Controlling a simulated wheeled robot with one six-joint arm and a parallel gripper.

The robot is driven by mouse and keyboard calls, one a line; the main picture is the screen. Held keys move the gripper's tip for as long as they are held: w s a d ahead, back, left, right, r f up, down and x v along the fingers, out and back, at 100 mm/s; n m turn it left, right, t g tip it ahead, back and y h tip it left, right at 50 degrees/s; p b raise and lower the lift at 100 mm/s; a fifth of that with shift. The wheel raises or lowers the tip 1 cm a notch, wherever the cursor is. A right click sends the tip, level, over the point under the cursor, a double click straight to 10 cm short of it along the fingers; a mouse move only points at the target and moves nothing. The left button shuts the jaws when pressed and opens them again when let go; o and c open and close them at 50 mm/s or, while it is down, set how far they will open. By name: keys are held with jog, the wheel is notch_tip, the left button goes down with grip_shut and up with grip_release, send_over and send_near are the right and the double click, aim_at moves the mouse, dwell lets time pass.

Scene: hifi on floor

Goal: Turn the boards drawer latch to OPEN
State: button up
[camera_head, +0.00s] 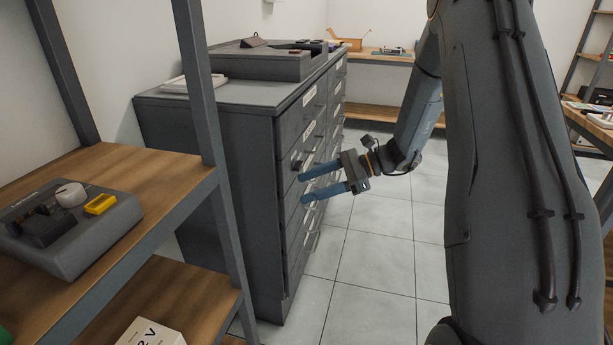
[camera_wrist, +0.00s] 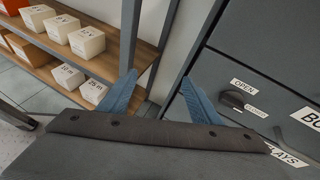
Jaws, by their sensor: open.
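The drawer latch (camera_wrist: 236,100) is a dark knob on the grey cabinet front, at the right of the wrist view. An OPEN label (camera_wrist: 243,86) sits just above it. A second small label (camera_wrist: 256,111), too small to read surely, is at its right, and the knob's grip seems to lie toward that one. In the head view a dark knob (camera_head: 297,164) shows on the cabinet's front. My gripper (camera_head: 304,187) is open and empty, its blue fingers pointing at the cabinet front, near and below the knob. In the wrist view the fingers (camera_wrist: 158,82) are apart, left of the latch.
The grey drawer cabinet (camera_head: 215,165) has a tray on top. A label starting "BO" (camera_wrist: 309,118) is partly cut off. A wooden shelf (camera_head: 150,185) with a dark device (camera_head: 70,225) stands at the left. White boxes (camera_wrist: 87,42) fill shelves in the wrist view. Tiled floor is free before the cabinet.

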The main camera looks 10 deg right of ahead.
aim_at(301, 165)
jog(key=w+d+f+m+t+y+b, duration=0.2)
jog(key=w+d+m+t, duration=0.35)
jog(key=w+d, duration=0.4)
jog(key=shift+t, duration=0.35)
jog(key=shift+x, duration=4.05)
jog(key=c, duration=1)
jog(key=shift+c, duration=0.2)
